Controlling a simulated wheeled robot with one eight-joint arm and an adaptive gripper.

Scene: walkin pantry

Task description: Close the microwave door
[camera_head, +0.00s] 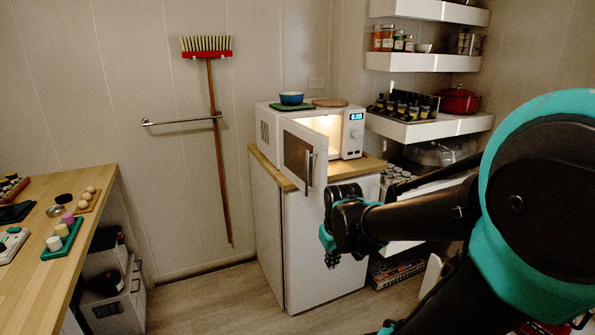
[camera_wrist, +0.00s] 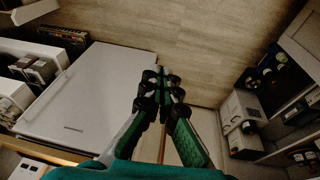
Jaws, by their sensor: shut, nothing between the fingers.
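The white microwave (camera_head: 345,128) stands on a wood-topped white cabinet (camera_head: 330,220). Its door (camera_head: 300,155) is swung open toward the front, with a dark window and a handle on its right side. The lit inside shows behind it. My gripper (camera_head: 328,245) hangs in front of the cabinet, below and to the right of the door, and looks apart from it. In the wrist view my gripper (camera_wrist: 168,85) is shut and empty, pointing down past the cabinet front toward the floor. The microwave door is not clearly seen in the wrist view.
A blue bowl (camera_head: 291,98) and a round board (camera_head: 330,102) sit on top of the microwave. White shelves (camera_head: 430,128) with jars and a red pot (camera_head: 459,100) are at right. A wooden counter (camera_head: 30,270) is at left. Floor (camera_head: 215,300) is clear between.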

